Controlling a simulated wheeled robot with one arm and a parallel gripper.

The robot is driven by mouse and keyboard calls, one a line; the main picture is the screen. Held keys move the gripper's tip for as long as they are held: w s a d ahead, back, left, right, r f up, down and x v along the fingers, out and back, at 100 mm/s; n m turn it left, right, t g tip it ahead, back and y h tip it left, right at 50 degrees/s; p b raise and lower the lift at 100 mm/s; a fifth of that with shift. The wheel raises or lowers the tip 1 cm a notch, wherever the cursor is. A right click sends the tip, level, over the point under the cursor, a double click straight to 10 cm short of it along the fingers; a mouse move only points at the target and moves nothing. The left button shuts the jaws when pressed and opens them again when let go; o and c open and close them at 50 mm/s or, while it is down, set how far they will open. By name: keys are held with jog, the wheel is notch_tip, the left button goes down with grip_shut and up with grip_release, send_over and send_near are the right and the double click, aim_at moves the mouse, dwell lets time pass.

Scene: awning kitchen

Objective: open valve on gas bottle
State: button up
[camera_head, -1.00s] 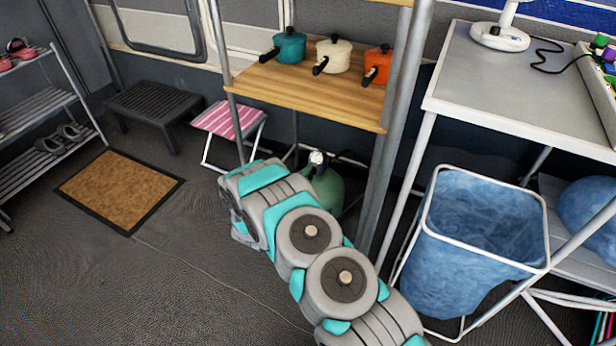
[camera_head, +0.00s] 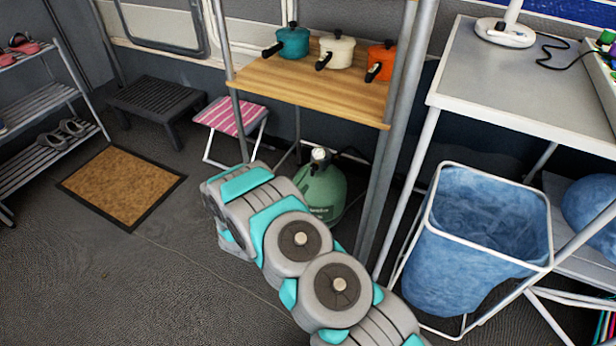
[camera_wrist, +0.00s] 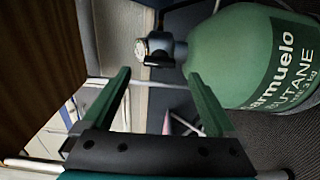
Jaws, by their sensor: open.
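The green gas bottle (camera_head: 322,190) stands on the floor under the wooden shelf in the head view. Its pale round valve top (camera_head: 319,155) shows above my arm. In the wrist view the bottle (camera_wrist: 232,55) lies sideways in the picture, with a butane label. Its valve, with a dark knob and a light grey cap (camera_wrist: 160,48), points left. My gripper (camera_wrist: 160,88) is open and empty, its two green fingers apart. The valve appears beyond the gap between the fingertips, not between them. In the head view my arm hides the gripper.
A wooden shelf (camera_head: 300,88) with several pots stands above the bottle. Its metal posts (camera_head: 386,150) rise close to the bottle's right. A striped stool (camera_head: 232,116) is to the left. A blue basket (camera_head: 480,240) is at right.

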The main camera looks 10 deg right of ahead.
jog(key=shift+v, duration=1.35)
jog(key=w+a+r+m+g+y, duration=0.4)
jog(key=a+r+m+y, duration=0.1)
jog(key=a+r+y, duration=0.15)
jog(key=s+a+r+m+g+y, duration=0.1)
jog(key=s+a+r+g+y, duration=0.15)
jog(key=s+r, duration=0.3)
jog(key=s+a+r+g+y, duration=0.1)
jog(key=s+r+g+y, duration=0.1)
jog(key=s+r+y, duration=0.3)
jog(key=s+d+r+m+g+h, duration=0.1)
jog(key=s+d, duration=0.4)
jog(key=s, duration=0.8)
jog(key=s+d+r+m+g+h, duration=0.1)
jog(key=s+d+r+g, duration=0.3)
jog(key=s, duration=0.9)
jog(key=s+d+r+m+g+h, duration=0.1)
jog(key=s+d+r+m+g, duration=0.2)
jog(key=s, duration=1.1)
jog(key=d+r, duration=0.2)
jog(key=d, duration=0.2)
jog(key=shift+r, duration=0.15)
jog(key=shift+d, duration=0.1)
jog(key=shift+c, duration=0.4)
